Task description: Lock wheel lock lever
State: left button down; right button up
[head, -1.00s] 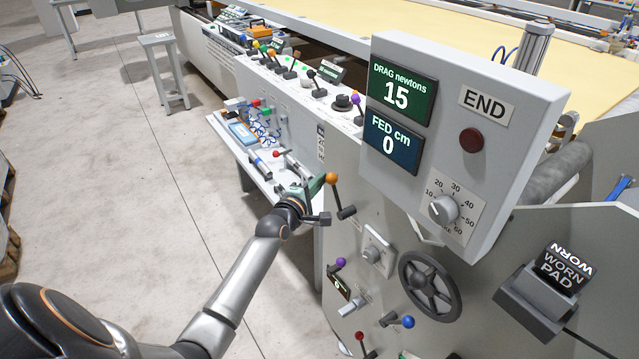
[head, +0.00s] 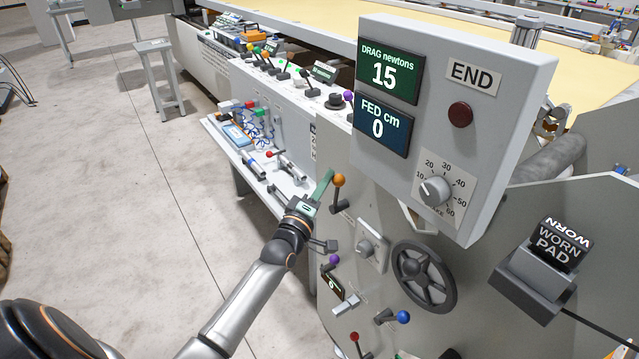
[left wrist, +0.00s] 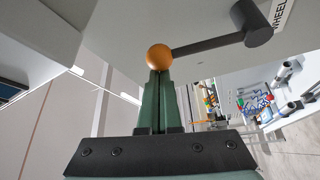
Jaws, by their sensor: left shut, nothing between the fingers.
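The wheel lock lever has an orange ball (head: 339,180) on a dark arm and sits on the upper left of the machine's grey end panel. In the head view it stands nearly upright above its pivot (head: 338,208). My left gripper (head: 329,173) is shut and empty, with its green fingertips at the left side of the ball. In the left wrist view the orange ball (left wrist: 159,57) is right at the closed fingertips (left wrist: 159,73), seemingly touching. The lever arm (left wrist: 208,45) runs right to its pivot, beside a partly cut-off label reading "WHEEL". My right gripper is not in view.
A dark handwheel (head: 424,276) and a small knob plate (head: 368,250) are below right of the lever. Purple (head: 333,259), blue (head: 402,317) and red (head: 354,337) ball levers are lower. The display box (head: 455,120) juts out above right. A side shelf (head: 262,190) holds tools.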

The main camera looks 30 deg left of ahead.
aim_at(339, 183)
pick_arm(q)
jog(key=d+m+b, duration=0.1)
jog(key=d+m+t+h, duration=0.1)
jog(key=s+d+f+m+b, duration=0.1)
jog(key=shift+m+t+b, duration=0.3)
jog(key=shift+m+t, duration=0.1)
jog(key=shift+s+d+m+h, duration=0.15)
jog(key=shift+d+m+h, duration=0.05)
jog(key=shift+m+h, duration=0.2)
jog(key=shift+d+m+b, duration=0.15)
jog(key=shift+m+b, duration=0.15)
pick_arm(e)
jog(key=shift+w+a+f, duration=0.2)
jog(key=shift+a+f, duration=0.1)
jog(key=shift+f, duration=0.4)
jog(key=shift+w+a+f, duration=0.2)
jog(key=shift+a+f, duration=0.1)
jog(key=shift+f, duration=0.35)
pick_arm(q)
jog(key=shift+r, duration=0.1)
